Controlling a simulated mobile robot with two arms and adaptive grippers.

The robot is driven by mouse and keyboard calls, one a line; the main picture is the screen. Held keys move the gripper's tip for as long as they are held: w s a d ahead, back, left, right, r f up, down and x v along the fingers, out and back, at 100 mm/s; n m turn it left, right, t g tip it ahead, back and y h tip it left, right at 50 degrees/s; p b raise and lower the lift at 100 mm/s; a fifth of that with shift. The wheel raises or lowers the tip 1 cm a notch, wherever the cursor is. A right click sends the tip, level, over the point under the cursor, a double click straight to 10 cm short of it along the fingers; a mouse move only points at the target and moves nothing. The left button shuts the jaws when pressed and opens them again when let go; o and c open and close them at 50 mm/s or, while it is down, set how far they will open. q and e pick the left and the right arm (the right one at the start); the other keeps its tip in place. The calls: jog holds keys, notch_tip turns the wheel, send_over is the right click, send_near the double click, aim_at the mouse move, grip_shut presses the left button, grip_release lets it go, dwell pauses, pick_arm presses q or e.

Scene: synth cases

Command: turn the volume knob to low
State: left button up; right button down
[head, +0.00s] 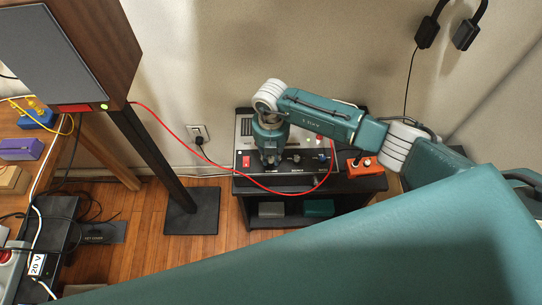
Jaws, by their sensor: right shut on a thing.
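A grey and black synth unit (243,130) stands on a low black stand against the wall. Its front panel has a red switch (246,161) at the left and small knobs at the right, one of them a blue-grey knob (322,156). My right gripper (270,161) reaches down onto the panel, just right of the red switch, and is shut on a knob. The gripper covers that knob, so its pointer cannot be seen. My left gripper is out of view.
A red cable (213,163) runs from the speaker (60,60) at the left across to the panel. An orange box (363,164) with knobs sits right of the synth unit. A wooden desk with gear is at the left. Part of my arm fills the bottom.

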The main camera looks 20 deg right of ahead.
aim_at(271, 158)
jog(key=n+b, duration=0.3)
jog(key=n, duration=0.3)
jog(key=shift+f, duration=0.1)
jog(key=n+b, duration=0.3)
jog(key=n, duration=0.1)
jog(key=shift+n, duration=0.4)
dwell(0.3)
jog(key=c, duration=1.6)
grip_release()
jog(key=shift+r, duration=0.2)
notch_tip(271, 158, up, 12)
